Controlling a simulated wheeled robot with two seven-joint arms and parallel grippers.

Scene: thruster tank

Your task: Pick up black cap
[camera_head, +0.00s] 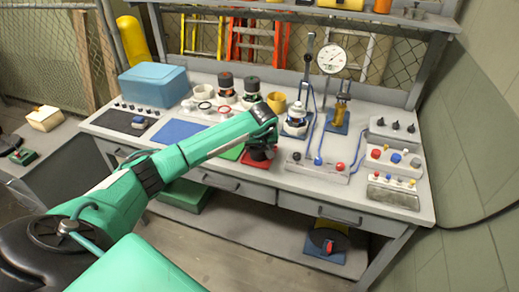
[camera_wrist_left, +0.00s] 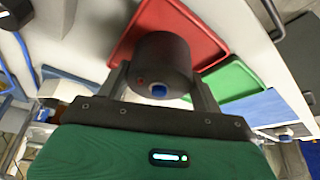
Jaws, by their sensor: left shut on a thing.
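The black cap (camera_wrist_left: 162,58) is a short dark cylinder with a small blue spot and a red dot on it. In the left wrist view it sits between the two fingers of my left gripper (camera_wrist_left: 160,84), which is shut on it. In the head view my left gripper (camera_head: 262,144) is over the red mat (camera_head: 272,163), and the cap (camera_head: 257,153) shows partly below it. The red mat also shows behind the cap in the left wrist view (camera_wrist_left: 195,25). I cannot tell whether the cap touches the mat. My right gripper is not in view.
A green mat (camera_head: 232,153) and a blue mat (camera_head: 176,131) lie left of the red one. Dark-topped jars (camera_head: 226,88) and rings stand behind. A control box (camera_head: 317,166) is close on the right. A blue case (camera_head: 152,83) stands at the left.

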